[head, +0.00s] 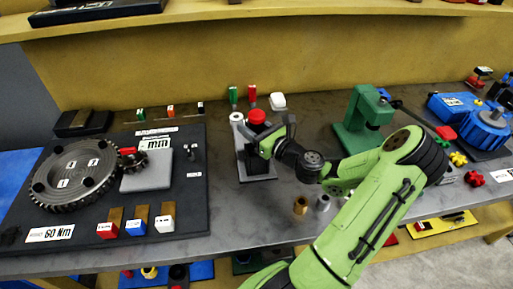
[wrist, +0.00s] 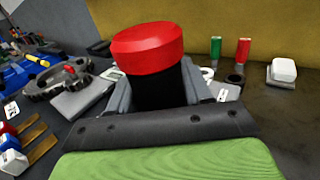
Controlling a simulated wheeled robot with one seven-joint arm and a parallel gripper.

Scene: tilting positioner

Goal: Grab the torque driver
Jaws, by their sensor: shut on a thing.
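The torque driver, with a red cap (head: 257,117) and a black body, stands upright at the middle of the bench. In the wrist view its red cap (wrist: 148,42) and black body (wrist: 160,90) fill the space between my fingers. My gripper (head: 264,143) reaches in from the right and is shut on the driver just below the cap. The driver's lower end is hidden by my gripper. I cannot tell whether it still touches the dark stand (head: 257,172) beneath it.
A board with a large gear (head: 75,172) and colored blocks lies to the left. A green press (head: 361,120) and blue machine (head: 480,130) stand to the right. Green (head: 233,95) and red (head: 252,93) handles and a white block (head: 278,101) are behind the driver.

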